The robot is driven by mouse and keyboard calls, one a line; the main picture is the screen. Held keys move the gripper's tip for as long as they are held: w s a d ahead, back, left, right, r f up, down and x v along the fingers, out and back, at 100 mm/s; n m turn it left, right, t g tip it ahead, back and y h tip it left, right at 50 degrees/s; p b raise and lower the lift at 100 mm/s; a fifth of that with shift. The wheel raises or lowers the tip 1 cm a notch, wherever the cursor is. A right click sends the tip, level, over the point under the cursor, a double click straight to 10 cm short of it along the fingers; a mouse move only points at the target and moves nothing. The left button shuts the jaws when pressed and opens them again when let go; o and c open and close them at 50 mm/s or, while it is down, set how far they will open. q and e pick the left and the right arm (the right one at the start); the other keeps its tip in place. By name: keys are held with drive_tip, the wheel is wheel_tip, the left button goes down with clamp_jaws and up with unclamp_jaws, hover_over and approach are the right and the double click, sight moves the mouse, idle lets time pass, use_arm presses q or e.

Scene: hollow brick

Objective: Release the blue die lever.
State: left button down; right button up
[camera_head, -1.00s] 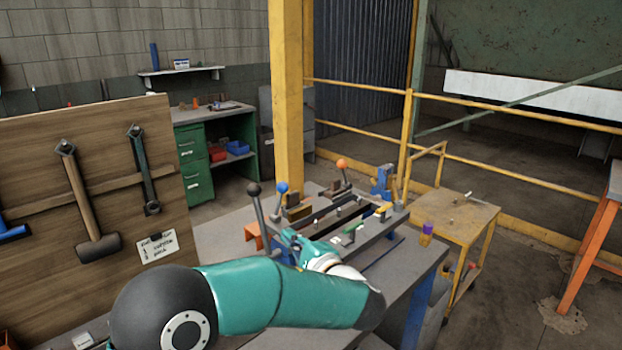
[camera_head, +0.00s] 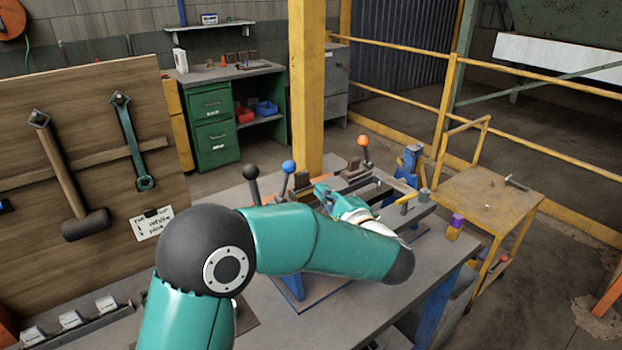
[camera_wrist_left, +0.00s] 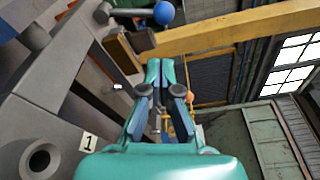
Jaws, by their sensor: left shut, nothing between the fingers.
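The blue die lever shows its round blue ball (camera_head: 289,167) on a short stem at the left of the bench machine. In the left wrist view the same blue ball (camera_wrist_left: 164,12) is at the top edge, beyond the fingertips and apart from them. My left gripper (camera_head: 320,190) is to the right of and slightly below the ball in the head view. Its fingers (camera_wrist_left: 160,72) are shut together with nothing between them. My left forearm hides much of the machine's front and the lower part of the lever. My right gripper is not in view.
A black-balled lever (camera_head: 251,172) stands just left of the blue one. An orange-balled lever (camera_head: 364,140) stands farther back to the right. A grey bench (camera_head: 310,325) carries the machine. A yellow post (camera_head: 306,85) rises behind it. A yellow cart (camera_head: 490,195) stands to the right.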

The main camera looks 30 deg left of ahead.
sight(286, 182)
use_arm(q)
drive_tip(key=p+x, duration=0.3)
drive_tip(key=x, duration=0.5)
drive_tip(key=shift+w+a, duration=0.15)
drive_tip(key=shift+a, duration=0.05)
drive_tip(key=shift+w+a, duration=0.35)
drive_tip(key=shift+a, duration=0.15)
drive_tip(key=shift+f, duration=0.1)
